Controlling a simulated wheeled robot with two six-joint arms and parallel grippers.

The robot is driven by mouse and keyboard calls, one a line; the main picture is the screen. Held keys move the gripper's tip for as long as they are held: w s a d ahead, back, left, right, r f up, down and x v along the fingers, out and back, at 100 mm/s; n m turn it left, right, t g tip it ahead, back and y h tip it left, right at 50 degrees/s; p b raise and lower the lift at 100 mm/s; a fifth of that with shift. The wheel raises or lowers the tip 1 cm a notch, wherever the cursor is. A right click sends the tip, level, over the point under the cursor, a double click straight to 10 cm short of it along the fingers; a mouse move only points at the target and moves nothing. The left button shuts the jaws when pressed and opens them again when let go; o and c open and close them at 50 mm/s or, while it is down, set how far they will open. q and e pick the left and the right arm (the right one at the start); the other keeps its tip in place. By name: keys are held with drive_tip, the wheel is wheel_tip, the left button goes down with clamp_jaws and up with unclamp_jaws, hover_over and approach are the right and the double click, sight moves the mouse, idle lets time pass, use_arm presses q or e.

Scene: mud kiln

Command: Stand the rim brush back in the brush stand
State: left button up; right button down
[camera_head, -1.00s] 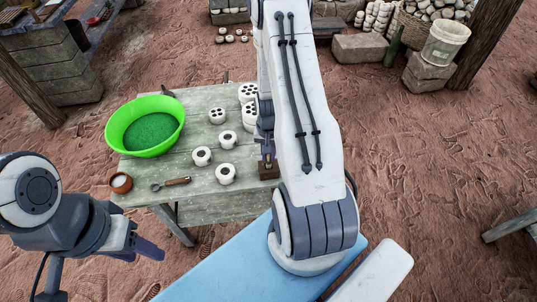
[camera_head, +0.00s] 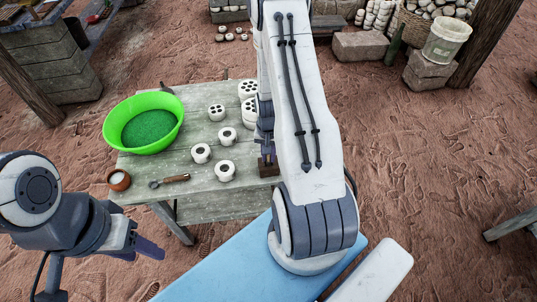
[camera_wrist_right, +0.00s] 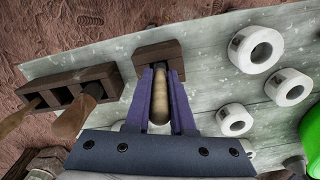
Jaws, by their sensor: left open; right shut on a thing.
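The rim brush (camera_wrist_right: 161,105) shows as a tan, rounded wooden handle in the right wrist view. My right gripper (camera_wrist_right: 160,82) is shut on it, one purple finger on each side. I cannot tell which is the brush stand, and the brush's far end is hidden. In the head view the right gripper (camera_head: 266,145) is over a brown block (camera_head: 267,168). My left gripper (camera_head: 140,252) is open and empty, off the table's front.
On the grey table (camera_head: 240,205) stand a green basin (camera_head: 110,128), several white spools (camera_head: 225,171), a small brown bowl (camera_head: 119,181) and a wooden-handled tool (camera_head: 170,181). My right arm hides the table's right part. The table's front strip is partly clear.

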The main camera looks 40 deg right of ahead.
drive_tip(key=shift+f+b, duration=0.35)
drive_tip(key=shift+f, duration=0.2)
drive_tip(key=c, duration=0.7)
unclamp_jaws()
drive_tip(key=shift+r, duration=0.1)
drive_tip(key=o, duration=0.6)
drive_tip(key=shift+r, duration=0.15)
drive_tip(key=shift+r+p, duration=2.55)
drive_tip(key=shift+r, duration=0.3)
